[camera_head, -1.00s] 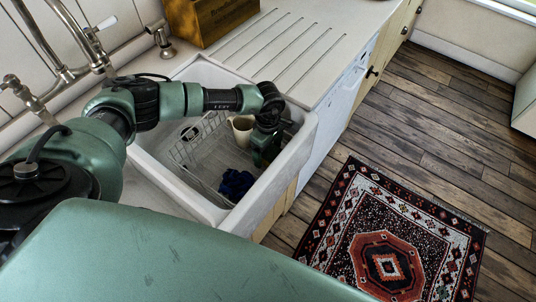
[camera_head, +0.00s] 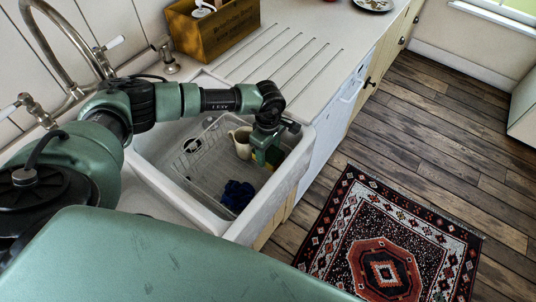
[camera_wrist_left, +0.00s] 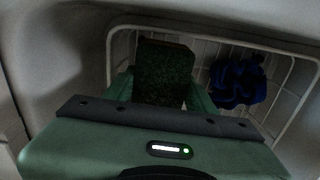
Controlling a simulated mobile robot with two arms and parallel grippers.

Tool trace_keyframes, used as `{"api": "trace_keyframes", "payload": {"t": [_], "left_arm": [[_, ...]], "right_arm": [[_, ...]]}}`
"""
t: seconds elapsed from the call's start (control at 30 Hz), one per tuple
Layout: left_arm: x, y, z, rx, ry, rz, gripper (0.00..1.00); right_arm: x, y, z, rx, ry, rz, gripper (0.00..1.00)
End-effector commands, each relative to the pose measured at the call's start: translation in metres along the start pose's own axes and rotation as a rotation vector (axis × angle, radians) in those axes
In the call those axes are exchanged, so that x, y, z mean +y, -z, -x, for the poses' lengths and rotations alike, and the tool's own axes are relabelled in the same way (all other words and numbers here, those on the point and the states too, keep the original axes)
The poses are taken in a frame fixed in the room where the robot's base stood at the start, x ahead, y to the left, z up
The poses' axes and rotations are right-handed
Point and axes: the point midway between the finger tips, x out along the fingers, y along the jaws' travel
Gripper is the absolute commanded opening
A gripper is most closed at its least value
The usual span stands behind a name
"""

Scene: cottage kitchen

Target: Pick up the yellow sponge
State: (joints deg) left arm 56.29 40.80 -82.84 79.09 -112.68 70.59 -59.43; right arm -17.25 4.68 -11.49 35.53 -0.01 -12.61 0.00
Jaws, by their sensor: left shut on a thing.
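In the left wrist view, the sponge (camera_wrist_left: 163,72) sits between the two fingers of my left gripper (camera_wrist_left: 161,92). Its dark green rough face shows, with a thin yellowish-brown edge at the top; the rest is in shadow. The gripper is shut on it. In the head view, my left gripper (camera_head: 267,157) points down inside the white sink (camera_head: 165,185), near its right wall, beside a cream jug. My right gripper is not in view.
The cream jug (camera_head: 241,143) stands close left of the gripper. A dark blue cloth (camera_head: 237,195) lies in the sink on a wire rack (camera_head: 200,160). A wooden box (camera_head: 215,28) and a tap (camera_head: 60,50) stand behind. The ribbed drainboard (camera_head: 285,55) is clear.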

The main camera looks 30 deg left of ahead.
Motion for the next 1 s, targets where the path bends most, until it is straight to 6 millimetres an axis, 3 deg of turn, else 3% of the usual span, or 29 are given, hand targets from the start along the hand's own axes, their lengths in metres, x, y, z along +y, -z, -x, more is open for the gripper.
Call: {"api": "trace_keyframes", "payload": {"t": [0.03, 0.1, 0.43, 0.7, 1.0], "left_arm": [[0.000, 0.001, 0.024, 0.000, -0.001, 0.001, 0.18], [0.000, 0.001, 0.042, 0.000, -0.001, 0.001, 0.18], [0.000, 0.001, 0.113, 0.001, 0.000, 0.000, 0.18], [0.000, 0.000, 0.137, 0.001, 0.001, 0.000, 0.18], [0.000, 0.000, 0.139, 0.001, 0.001, 0.001, 0.18]], "right_arm": [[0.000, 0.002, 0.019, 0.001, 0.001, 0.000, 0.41], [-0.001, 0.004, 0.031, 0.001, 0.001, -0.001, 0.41], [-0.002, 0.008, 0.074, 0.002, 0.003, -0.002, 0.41], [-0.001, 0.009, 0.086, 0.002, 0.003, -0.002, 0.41], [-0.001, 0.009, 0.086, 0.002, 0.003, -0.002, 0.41]]}}
